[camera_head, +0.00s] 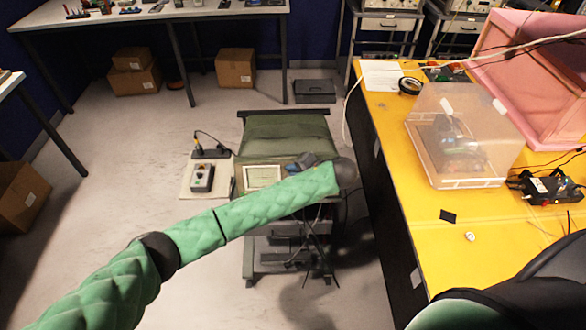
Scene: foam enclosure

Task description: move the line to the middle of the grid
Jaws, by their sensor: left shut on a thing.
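A small instrument with a pale, framed screen (262,177) is on the dark green cart in the middle of the head view. The screen is too small for me to make out a grid or a line on it. My left arm, in a green quilted sleeve, reaches across the front of the cart. My left gripper (302,162), dark blue-grey, is just right of the screen, partly behind my arm. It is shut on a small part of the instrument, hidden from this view. My right gripper is out of view; only part of my right arm shows at the lower right.
The green cart (285,128) has cables hanging below. A grey box with buttons (202,178) is at its left. A yellow bench (440,262) with a clear-lidded box (465,135) runs along the right. Cardboard boxes (235,68) stand at the back. The floor left of the cart is mostly clear.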

